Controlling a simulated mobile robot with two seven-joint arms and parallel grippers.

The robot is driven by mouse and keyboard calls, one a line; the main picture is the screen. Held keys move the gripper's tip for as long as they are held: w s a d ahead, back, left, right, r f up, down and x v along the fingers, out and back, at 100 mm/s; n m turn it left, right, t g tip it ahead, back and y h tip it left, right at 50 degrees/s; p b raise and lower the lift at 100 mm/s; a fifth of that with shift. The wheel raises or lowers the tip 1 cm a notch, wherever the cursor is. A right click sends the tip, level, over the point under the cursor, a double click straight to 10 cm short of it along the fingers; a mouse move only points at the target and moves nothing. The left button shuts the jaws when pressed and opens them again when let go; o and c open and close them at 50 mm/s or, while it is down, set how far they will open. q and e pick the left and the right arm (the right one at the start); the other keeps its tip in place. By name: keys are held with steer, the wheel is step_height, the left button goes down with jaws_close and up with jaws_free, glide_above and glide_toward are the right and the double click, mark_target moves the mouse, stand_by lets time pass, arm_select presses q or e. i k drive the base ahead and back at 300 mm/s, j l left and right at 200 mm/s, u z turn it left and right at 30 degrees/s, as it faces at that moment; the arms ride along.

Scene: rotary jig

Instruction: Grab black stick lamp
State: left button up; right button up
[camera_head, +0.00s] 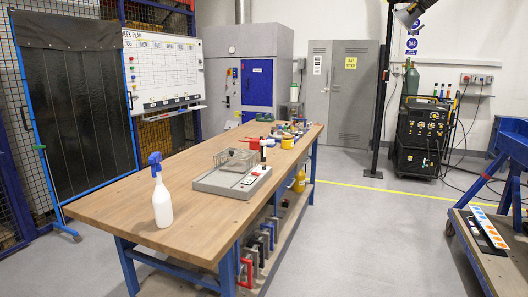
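A tall black pole (384,95) stands upright on the floor right of the workbench, on a black base. A lamp head (409,14) shows at the top edge beside the pole, partly cut off by the frame; the pole's top is also out of view. This pole with the lamp head looks like the black stick lamp. Neither of my grippers is in view, and nothing is seen touching the pole.
A wooden workbench (120,208) fills the middle left, with a spray bottle (162,200), a grey jig (228,182) and small tools. A black welding machine (421,135) and a blue-framed stand (500,165) are at right. The floor (370,235) between is clear.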

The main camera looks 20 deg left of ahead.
mark_target(263, 144)
steer(key=i+z, duration=0.2)
steer(key=i, duration=2.05)
steer(key=i+l+u, duration=0.25)
steer(key=i, duration=0.25)
steer(key=i+l+u, duration=0.1)
steer(key=i+u, duration=0.15)
steer(key=i, duration=0.3)
steer(key=i+l+u, duration=0.15)
steer(key=i+u, duration=0.25)
steer(key=i+l+u, duration=0.15)
steer(key=u, duration=0.25)
steer(key=i+l+u, duration=0.2)
steer(key=l+u, duration=0.2)
steer(key=i+l+u, duration=0.15)
steer(key=l+u, duration=0.2)
